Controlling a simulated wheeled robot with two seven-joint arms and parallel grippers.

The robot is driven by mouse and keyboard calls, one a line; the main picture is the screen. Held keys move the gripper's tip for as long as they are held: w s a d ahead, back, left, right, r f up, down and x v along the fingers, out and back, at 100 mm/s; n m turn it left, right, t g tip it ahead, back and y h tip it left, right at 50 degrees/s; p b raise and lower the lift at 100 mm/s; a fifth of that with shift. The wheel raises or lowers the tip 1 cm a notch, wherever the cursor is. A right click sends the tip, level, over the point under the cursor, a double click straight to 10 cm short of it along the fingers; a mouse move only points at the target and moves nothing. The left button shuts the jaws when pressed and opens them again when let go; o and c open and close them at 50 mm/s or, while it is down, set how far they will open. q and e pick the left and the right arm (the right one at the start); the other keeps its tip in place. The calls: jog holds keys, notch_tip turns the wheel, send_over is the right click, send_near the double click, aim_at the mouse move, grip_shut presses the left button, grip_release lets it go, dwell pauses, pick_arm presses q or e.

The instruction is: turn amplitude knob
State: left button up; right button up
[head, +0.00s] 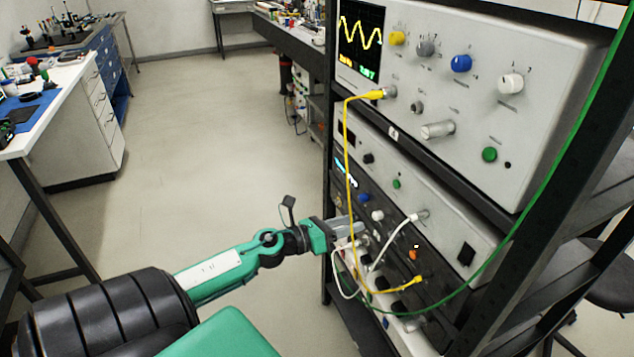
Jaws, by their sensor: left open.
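The rack's top instrument (455,110) has a screen (361,40) with a yellow wave. It bears a yellow knob (397,38), a grey knob (426,48), a blue knob (461,63), a white knob (510,83) and a green knob (489,154). Lower units bear a small blue knob (363,198), a small white knob (377,215) and an orange knob (414,254). Labels are too small to read, so I cannot tell which knob is amplitude. My left gripper (350,232) is open, at the lower panels' left side; its fingertips are partly hard to make out among cables. My right gripper is out of view.
A yellow cable (348,150) hangs from the top instrument past the lower panels. White cables (395,232) loop near my left gripper. A green cable (545,190) crosses the rack's right side. The floor (215,130) left of the rack is clear.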

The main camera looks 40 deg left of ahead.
pick_arm(q)
jog(key=b+v, duration=0.1)
jog(key=v, duration=0.7)
jog(key=shift+b, duration=0.35)
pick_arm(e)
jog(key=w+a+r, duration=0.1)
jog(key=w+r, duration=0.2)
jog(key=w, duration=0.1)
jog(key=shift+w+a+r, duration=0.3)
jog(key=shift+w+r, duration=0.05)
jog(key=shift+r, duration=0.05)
pick_arm(q)
jog(key=shift+f, duration=0.1)
